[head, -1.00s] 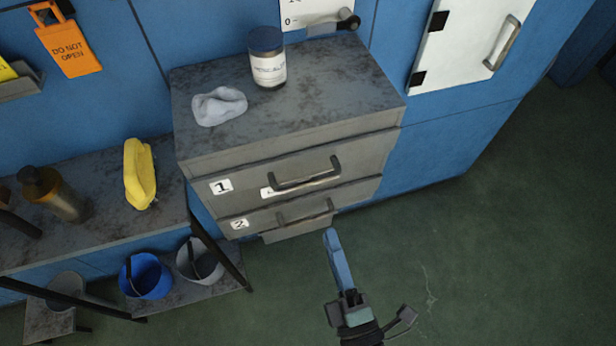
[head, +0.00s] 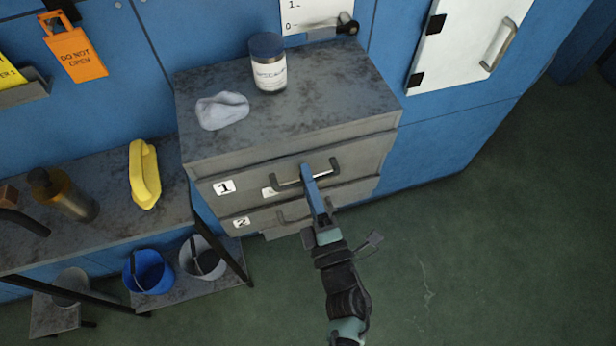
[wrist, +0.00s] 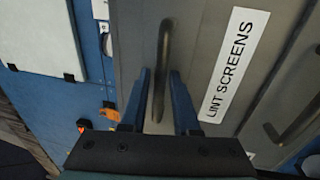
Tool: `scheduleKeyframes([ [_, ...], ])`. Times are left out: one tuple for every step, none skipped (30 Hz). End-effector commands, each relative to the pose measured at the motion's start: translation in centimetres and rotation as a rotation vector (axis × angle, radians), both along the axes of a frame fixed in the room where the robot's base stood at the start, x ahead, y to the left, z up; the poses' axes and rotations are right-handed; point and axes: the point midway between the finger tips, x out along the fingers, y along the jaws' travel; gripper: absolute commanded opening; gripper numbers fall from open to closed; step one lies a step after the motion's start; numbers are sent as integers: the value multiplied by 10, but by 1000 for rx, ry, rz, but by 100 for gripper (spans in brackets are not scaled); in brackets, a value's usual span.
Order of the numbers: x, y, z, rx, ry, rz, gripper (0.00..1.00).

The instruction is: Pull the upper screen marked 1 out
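The upper screen marked 1 (head: 235,190) is a grey drawer-like front in the grey cabinet, flush with it as far as I can see. Its dark bar handle (head: 329,170) also shows in the wrist view (wrist: 165,45). My gripper (head: 306,170) is at this handle, its blue fingers open. In the wrist view my gripper (wrist: 158,85) has one finger on each side of the bar, with small gaps visible. The lower screen marked 2 (head: 262,219) sits directly below, its handle partly hidden by my gripper. A "LINT SCREENS" label (wrist: 234,65) shows in the wrist view.
A shelf with a yellow bottle (head: 144,175) and buckets (head: 148,272) stands at left. Green floor (head: 480,260) is clear at right.

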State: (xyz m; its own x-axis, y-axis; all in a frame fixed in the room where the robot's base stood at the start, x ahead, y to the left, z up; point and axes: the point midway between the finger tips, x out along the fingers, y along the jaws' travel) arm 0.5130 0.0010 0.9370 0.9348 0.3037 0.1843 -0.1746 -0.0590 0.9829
Motion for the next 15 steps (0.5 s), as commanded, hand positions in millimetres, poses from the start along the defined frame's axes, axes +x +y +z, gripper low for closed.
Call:
scheduleKeyframes([
  [1,0,0,0,1,0,30],
  [1,0,0,0,1,0,30],
  [1,0,0,0,1,0,30],
  [1,0,0,0,1,0,30],
  [1,0,0,0,1,0,30],
  [1,0,0,0,1,0,30],
  [0,0,0,0,1,0,30],
  [0,0,0,0,1,0,24],
  [0,0,0,0,1,0,17],
  [0,0,0,0,1,0,12],
  [0,0,0,0,0,0,6],
  [0,0,0,0,0,0,0],
  [0,0,0,0,1,0,0],
  [0,0,0,0,1,0,0],
  [0,0,0,0,1,0,0],
])
